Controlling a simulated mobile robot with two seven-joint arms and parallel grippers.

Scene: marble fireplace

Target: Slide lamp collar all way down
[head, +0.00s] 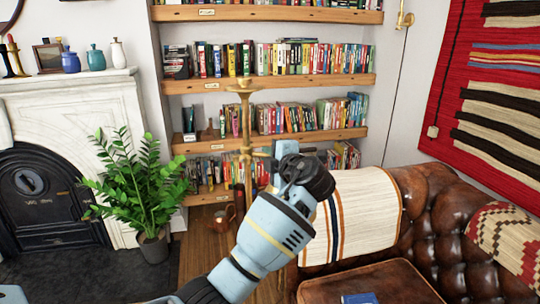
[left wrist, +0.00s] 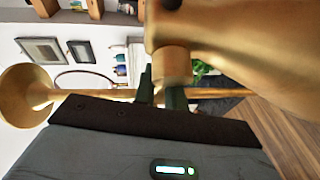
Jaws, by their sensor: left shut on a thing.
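A brass floor lamp stands upright in front of the bookshelf, its slim pole (head: 245,118) topped by a small flared piece. The lamp collar (head: 247,154) is a brass fitting partway down the pole. My left gripper (head: 263,157) reaches it from the right and is shut on it. In the left wrist view, the dark fingers (left wrist: 161,92) close at a short brass cylinder of the collar (left wrist: 173,66), beside the pole (left wrist: 62,97). A large brass part fills the upper right there. The exact finger contact is partly hidden. My right gripper is not in view.
A potted plant (head: 138,190) and white fireplace (head: 80,105) stand left of the lamp. Bookshelves (head: 265,82) are behind. A brown leather sofa (head: 440,215) with a striped throw (head: 362,215) is close on the right. A copper pot (head: 221,220) sits near the lamp's lower part.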

